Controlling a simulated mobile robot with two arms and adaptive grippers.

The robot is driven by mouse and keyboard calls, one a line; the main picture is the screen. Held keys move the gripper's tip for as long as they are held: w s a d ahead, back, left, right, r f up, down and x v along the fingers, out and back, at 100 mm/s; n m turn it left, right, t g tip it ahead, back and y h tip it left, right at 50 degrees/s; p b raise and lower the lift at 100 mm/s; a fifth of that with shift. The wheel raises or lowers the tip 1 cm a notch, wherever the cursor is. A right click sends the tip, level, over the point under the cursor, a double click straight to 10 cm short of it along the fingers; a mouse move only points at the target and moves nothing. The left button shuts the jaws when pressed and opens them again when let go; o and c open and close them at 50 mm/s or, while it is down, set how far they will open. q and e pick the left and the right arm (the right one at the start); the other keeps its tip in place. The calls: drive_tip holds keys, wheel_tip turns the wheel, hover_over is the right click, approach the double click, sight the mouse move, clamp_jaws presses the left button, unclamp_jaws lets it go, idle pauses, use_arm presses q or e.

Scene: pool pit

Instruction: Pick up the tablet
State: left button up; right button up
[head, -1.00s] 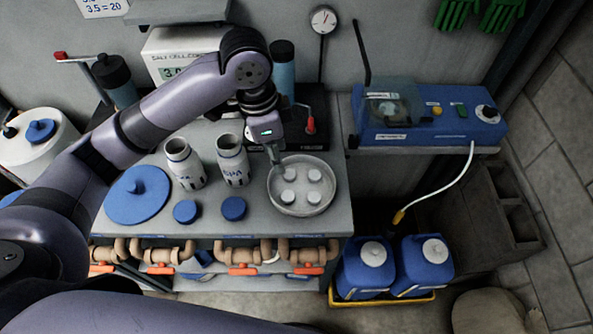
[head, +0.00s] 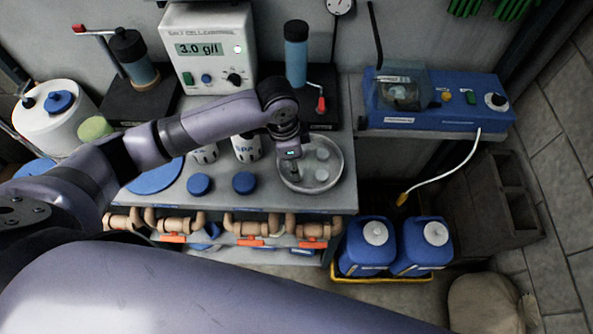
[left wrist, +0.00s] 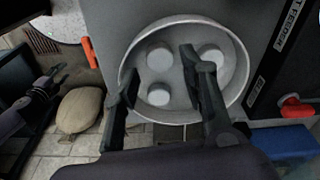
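White round tablets sit in a shallow round metal dish (head: 338,180) on the bench. In the head view two tablets show, a rear tablet (head: 322,153) and a front tablet (head: 322,175); my left arm covers others. The left wrist view shows three: upper left (left wrist: 159,57), right (left wrist: 210,60) and lower left (left wrist: 158,94). My left gripper (head: 292,176) points down over the dish's left side. In the left wrist view its fingers (left wrist: 158,90) are apart, with the lower-left tablet showing between them, not gripped. My right gripper (left wrist: 42,86) appears small and dark there; its fingers are unclear.
Blue lids (head: 244,182) and two white jars (head: 246,148) stand left of the dish. A blue cylinder with a red-handled stand (head: 296,55) is behind. A blue device (head: 440,110) is on the right shelf; blue canisters (head: 374,245) stand below.

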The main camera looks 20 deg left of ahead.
use_arm(q)
drive_tip(key=f, duration=0.2)
drive_tip(key=f+p, duration=0.1)
drive_tip(key=f, duration=0.1)
drive_tip(key=shift+w+d, duration=0.1)
drive_tip(key=shift+d, duration=0.15)
drive_tip(key=c, duration=0.7)
use_arm(e)
drive_tip(key=shift+s+r, duration=0.65)
drive_tip(key=shift+s, duration=0.25)
use_arm(q)
drive_tip(key=shift+r, duration=0.15)
